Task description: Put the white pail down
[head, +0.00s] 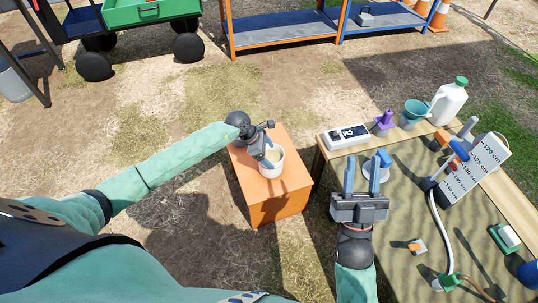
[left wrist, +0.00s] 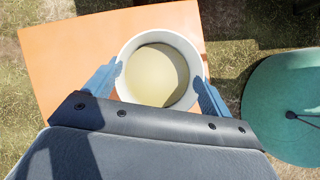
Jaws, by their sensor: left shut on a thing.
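The white pail (head: 271,170) is upright at the top of the orange box (head: 275,208) in the head view. My left gripper (head: 267,153) is shut on the pail. In the left wrist view its blue fingers lie on opposite sides of the pail (left wrist: 125,62), which holds murky yellowish liquid. The orange box (left wrist: 70,45) shows beneath it. Whether the pail's base touches the box top cannot be told. My right gripper (head: 361,175) is open and empty in the head view, with its fingers apart near the table's left side.
Shelves (head: 285,29) and a green cart (head: 150,10) stand behind. Bare ground lies left of the box.

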